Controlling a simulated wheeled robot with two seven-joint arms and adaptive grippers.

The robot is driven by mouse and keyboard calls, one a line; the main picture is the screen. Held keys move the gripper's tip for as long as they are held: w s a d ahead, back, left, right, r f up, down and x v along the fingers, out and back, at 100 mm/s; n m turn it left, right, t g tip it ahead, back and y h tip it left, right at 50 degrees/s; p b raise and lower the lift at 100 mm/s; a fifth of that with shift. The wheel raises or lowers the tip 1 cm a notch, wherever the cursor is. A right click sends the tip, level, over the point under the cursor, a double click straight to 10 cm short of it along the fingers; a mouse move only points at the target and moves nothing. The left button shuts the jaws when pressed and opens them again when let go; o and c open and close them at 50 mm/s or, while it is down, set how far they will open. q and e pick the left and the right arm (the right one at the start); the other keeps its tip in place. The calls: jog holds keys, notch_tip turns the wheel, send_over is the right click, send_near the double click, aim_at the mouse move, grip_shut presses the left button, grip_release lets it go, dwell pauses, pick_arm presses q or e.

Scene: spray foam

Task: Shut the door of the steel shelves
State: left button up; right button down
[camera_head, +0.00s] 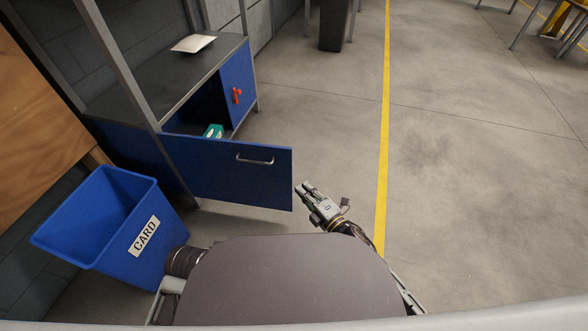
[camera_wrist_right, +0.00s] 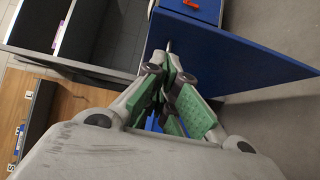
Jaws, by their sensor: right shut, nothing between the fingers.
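The steel shelves (camera_head: 168,72) stand at the left in the head view, with a blue cupboard below. Their blue door (camera_head: 215,178) hangs open, swung out towards me, with a silver handle (camera_head: 255,160) on its face. My right gripper (camera_head: 303,187) is shut and empty, just beyond the door's free edge on the right. In the right wrist view the gripper fingers (camera_wrist_right: 170,75) are together in front of the blue door panel (camera_wrist_right: 225,55). I cannot tell whether they touch it. My left gripper is not in view.
A blue bin labelled CARD (camera_head: 105,215) stands at the lower left, near the door. A green box (camera_head: 213,131) sits inside the open cupboard. A second blue front with a red item (camera_head: 237,95) is beside it. The floor (camera_head: 320,120) to the right is clear.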

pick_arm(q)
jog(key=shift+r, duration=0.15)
pick_arm(e)
jog(key=shift+s+r, duration=0.1)
jog(key=shift+r, duration=0.1)
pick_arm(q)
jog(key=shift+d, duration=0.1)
pick_arm(e)
jog(key=shift+w+a, duration=0.15)
jog(key=shift+w, duration=0.05)
jog(key=b, duration=0.3)
send_near(282, 153)
jog(key=shift+w+a, duration=1.1)
jog(key=shift+a, duration=0.45)
jog(key=shift+w+d+f+b, duration=0.15)
jog(key=shift+w+b, duration=0.25)
jog(key=shift+w, duration=0.4)
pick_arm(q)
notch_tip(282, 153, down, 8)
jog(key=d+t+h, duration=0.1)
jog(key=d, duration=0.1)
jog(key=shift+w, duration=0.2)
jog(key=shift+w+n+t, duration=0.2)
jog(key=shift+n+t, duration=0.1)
pick_arm(e)
jog(key=shift+w+d, duration=0.1)
jog(key=shift+w, duration=0.05)
